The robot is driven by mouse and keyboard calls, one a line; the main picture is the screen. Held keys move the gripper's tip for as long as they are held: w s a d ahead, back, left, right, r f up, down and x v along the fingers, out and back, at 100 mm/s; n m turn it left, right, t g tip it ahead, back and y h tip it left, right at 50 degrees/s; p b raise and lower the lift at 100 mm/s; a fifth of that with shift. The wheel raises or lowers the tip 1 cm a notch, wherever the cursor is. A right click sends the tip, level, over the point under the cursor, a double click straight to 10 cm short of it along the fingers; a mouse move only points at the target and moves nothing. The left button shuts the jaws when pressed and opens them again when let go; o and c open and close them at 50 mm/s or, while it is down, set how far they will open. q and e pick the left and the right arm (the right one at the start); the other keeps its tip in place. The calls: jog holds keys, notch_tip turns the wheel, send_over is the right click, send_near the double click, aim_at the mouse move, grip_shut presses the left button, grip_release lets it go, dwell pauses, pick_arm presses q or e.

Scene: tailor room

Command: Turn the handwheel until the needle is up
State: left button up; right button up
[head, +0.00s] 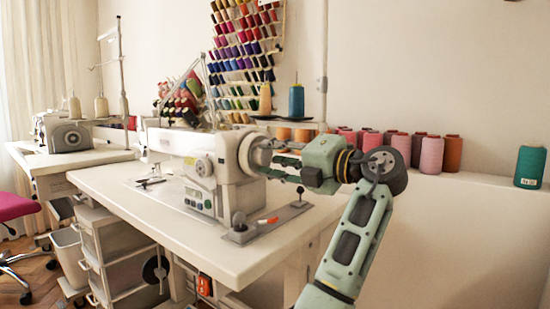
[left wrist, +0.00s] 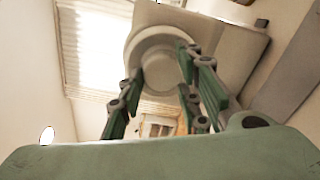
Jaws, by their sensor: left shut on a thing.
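The white sewing machine (head: 228,178) stands on a white table, its arm reaching to the left. Its round pale handwheel (head: 248,154) is on the right end of the machine. The handwheel also shows in the left wrist view (left wrist: 158,62), straight ahead between my fingers. My left gripper (head: 264,158) reaches in from the right and is shut on the handwheel, one finger on each side; it also shows in the left wrist view (left wrist: 160,82). The needle is too small to make out in the head view, so its height cannot be told. My right gripper is not in view.
The white table (head: 110,190) has a bobbin winder plate (head: 268,222) near its front right edge. Thread cones (head: 432,155) line a ledge behind. A thread rack (head: 240,50) hangs on the wall. A second machine (head: 62,132) stands at the left.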

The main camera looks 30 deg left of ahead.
pick_arm(q)
jog(key=shift+r, duration=0.4)
jog(key=o, duration=1)
jog(key=shift+s, duration=0.1)
jog(key=shift+a+f, duration=0.1)
jog(key=shift+f, duration=0.05)
jog(key=d, duration=0.8)
jog(key=s+d, duration=0.1)
jog(key=d, duration=0.3)
jog(key=shift+w, duration=0.1)
